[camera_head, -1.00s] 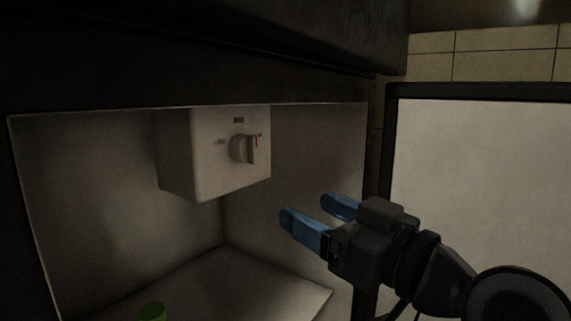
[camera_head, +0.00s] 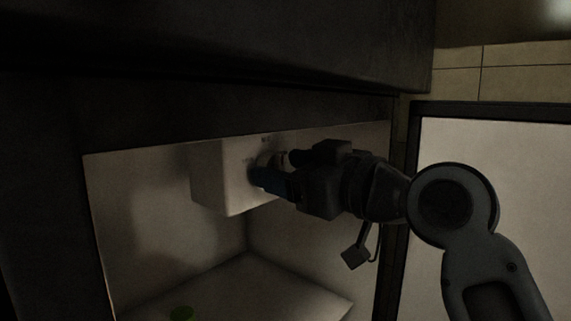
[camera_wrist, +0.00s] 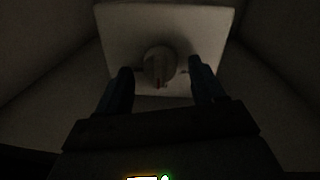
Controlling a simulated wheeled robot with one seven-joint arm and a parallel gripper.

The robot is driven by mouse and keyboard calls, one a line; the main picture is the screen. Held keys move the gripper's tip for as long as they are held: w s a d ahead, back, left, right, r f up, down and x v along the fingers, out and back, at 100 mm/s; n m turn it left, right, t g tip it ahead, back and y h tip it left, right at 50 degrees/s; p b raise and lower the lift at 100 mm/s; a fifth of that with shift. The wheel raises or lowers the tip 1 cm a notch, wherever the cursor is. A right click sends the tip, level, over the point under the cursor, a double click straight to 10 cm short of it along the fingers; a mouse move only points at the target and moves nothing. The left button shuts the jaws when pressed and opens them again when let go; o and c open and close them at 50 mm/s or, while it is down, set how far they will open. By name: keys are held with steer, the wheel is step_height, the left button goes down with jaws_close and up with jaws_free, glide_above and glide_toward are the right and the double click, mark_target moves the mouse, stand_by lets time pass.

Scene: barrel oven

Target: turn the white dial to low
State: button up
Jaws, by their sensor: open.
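The white dial (camera_wrist: 160,64) is a round knob with a raised grip and a red mark, on the face of a white box (camera_head: 211,180) that hangs inside the cabinet. In the wrist view the red mark points toward the bottom of the picture. My gripper (camera_wrist: 160,76) is open, with one blue finger on each side of the dial and gaps between. In the head view my gripper (camera_head: 268,170) is at the box's front face and hides most of the dial. I cannot tell whether a finger touches the dial or the box. The small print is too dark to read.
The open cabinet has a dark top edge (camera_head: 240,135) just above the box. An open door with a dark frame (camera_head: 500,110) stands at the right.

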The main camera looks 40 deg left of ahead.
steer(key=shift+a, duration=0.25)
steer(key=c, duration=1.1)
